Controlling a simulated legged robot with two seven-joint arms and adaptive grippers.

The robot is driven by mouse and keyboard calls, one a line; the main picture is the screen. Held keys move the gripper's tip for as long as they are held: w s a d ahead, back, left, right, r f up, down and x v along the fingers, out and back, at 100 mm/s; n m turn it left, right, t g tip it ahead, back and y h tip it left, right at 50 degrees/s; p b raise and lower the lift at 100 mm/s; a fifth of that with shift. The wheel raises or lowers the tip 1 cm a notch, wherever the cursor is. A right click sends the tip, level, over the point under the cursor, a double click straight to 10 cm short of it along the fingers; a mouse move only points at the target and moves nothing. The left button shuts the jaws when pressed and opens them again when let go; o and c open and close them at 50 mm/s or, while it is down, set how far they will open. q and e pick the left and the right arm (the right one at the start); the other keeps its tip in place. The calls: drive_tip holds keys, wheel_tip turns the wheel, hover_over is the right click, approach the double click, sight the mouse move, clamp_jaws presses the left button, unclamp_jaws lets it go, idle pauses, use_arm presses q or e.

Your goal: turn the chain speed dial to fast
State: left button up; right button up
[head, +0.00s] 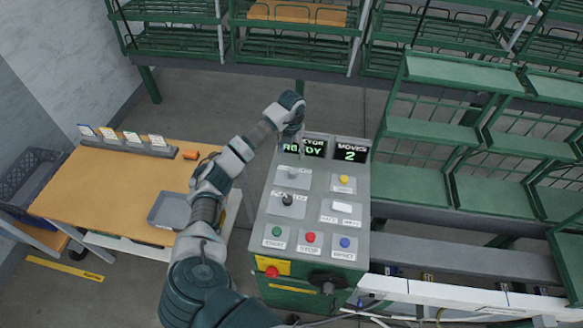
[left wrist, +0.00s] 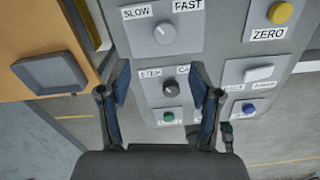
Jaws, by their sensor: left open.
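The chain speed dial (left wrist: 165,33) is a round grey knob on a light plate, with the label SLOW at its upper left and FAST at its upper right. Its exact pointer direction is too small to tell. In the head view the dial (head: 292,174) is on the upper left of the control panel (head: 322,180). My left gripper (left wrist: 160,84) is open and empty above the panel, apart from the dial, which shows beyond its fingertips in the wrist view. In the head view my left gripper (head: 294,128) is near the panel's top left. My right gripper is out of view.
A black selector knob (left wrist: 169,88) shows between the fingertips. A yellow button (head: 344,180), white switch (head: 342,207), green button (head: 277,231), red button (head: 310,237) and blue button (head: 345,242) are close by. The display reads "2" under MOVES. A wooden table (head: 110,195) stands left.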

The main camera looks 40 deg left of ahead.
sight(294, 171)
use_arm(q)
drive_tip(key=f, duration=0.3)
drive_tip(key=f+p, duration=0.1)
drive_tip(key=f, duration=0.2)
drive_tip(key=d+f, duration=0.1)
drive_tip(key=f, duration=0.2)
drive_tip(key=shift+w+f, duration=0.25)
drive_tip(key=shift+f, duration=0.15)
drive_tip(key=shift+w+a+f, duration=0.1)
drive_tip(key=shift+a+f, duration=0.4)
drive_tip(key=shift+f, duration=0.25)
drive_tip(key=shift+d+r, duration=0.15)
drive_tip(key=shift+d, duration=0.25)
drive_tip(key=c, duration=1.1)
